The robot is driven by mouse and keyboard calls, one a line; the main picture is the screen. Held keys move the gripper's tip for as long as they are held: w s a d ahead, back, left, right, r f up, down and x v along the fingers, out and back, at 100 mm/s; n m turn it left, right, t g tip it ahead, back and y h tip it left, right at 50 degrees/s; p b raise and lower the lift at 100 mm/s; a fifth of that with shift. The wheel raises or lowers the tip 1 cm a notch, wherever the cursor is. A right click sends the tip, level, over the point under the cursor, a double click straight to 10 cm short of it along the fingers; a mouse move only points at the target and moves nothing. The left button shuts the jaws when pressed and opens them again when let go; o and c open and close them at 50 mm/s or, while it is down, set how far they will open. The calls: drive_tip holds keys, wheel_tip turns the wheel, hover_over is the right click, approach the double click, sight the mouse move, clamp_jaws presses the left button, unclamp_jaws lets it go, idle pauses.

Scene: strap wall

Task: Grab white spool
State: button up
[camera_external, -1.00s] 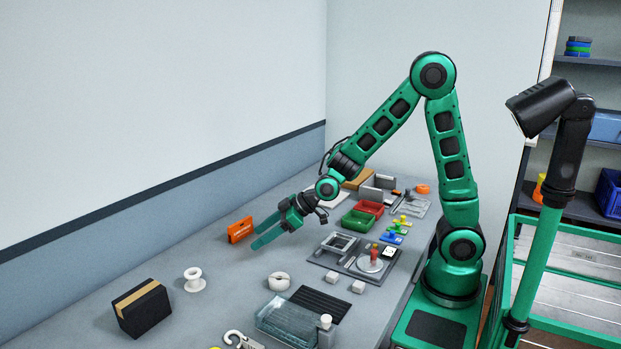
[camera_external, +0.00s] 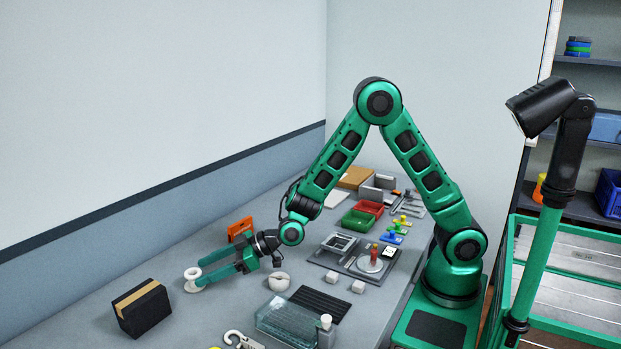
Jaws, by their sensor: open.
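The white spool (camera_external: 191,274) stands upright on the grey table at the left, between the black box and my gripper. My gripper (camera_external: 208,272) is low over the table and points left, with its two long green fingers apart. The fingertips are at the spool and overlap its right side in this view. I cannot tell whether they touch it or how far they reach around it. Part of the spool's right side is hidden by the fingers.
A black box with a tan stripe (camera_external: 142,307) stands left of the spool. An orange block (camera_external: 240,229) is behind my gripper. A white ring-shaped roll (camera_external: 278,281) sits close to the wrist. A clear tray (camera_external: 283,322) is at the front. The table between box and tray is clear.

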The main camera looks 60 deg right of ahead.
sight(193, 276)
drive_tip(key=shift+x, duration=2.4)
drive_tip(key=shift+s, duration=0.1)
drive_tip(key=c, duration=1.1)
drive_tip(key=shift+r, duration=0.1)
